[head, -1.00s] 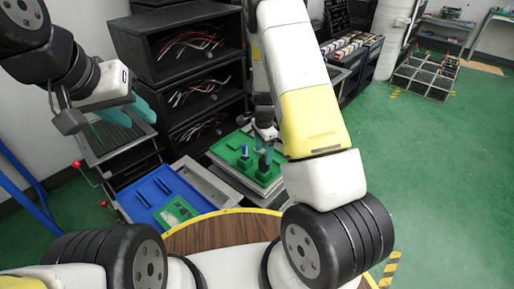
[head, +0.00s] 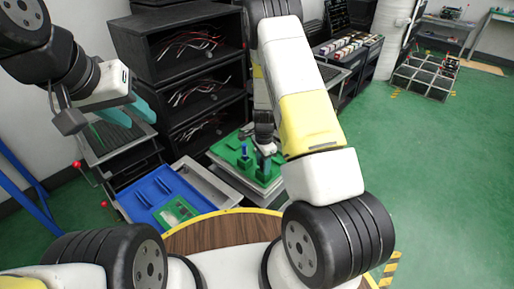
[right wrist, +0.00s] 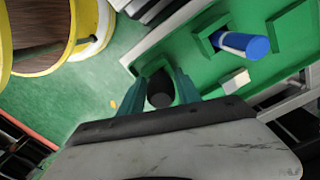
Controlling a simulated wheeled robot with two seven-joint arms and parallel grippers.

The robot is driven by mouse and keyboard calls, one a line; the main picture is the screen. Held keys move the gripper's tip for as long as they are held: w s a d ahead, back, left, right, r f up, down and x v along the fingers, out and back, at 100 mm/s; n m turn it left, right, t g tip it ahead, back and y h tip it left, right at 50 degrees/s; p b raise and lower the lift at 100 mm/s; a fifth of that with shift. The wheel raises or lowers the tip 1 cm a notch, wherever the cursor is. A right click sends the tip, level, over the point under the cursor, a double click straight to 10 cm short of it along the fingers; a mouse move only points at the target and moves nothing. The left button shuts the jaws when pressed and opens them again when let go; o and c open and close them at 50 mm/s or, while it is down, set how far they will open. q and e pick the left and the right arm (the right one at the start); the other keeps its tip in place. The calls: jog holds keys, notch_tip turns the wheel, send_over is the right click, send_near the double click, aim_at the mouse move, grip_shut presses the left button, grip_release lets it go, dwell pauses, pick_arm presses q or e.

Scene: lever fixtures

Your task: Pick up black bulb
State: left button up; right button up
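The black bulb (right wrist: 160,88) shows end-on in the right wrist view, at the green fixture board (right wrist: 290,70). My right gripper (right wrist: 160,92) has its two teal fingers on either side of the bulb. It looks open, and I cannot tell whether the fingers touch the bulb. In the head view my right gripper (head: 265,160) is low over the green board (head: 228,150), and the bulb is hidden there. My left gripper (head: 128,114) is open and empty, raised at the left.
A blue bulb (right wrist: 243,44) with a white band sits in a green socket close by; it also shows in the head view (head: 245,152). A blue tray (head: 150,195) lies left of the board. Black shelves (head: 180,50) with wires stand behind.

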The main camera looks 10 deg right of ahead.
jog(key=c, duration=0.3)
jog(key=shift+r, duration=0.15)
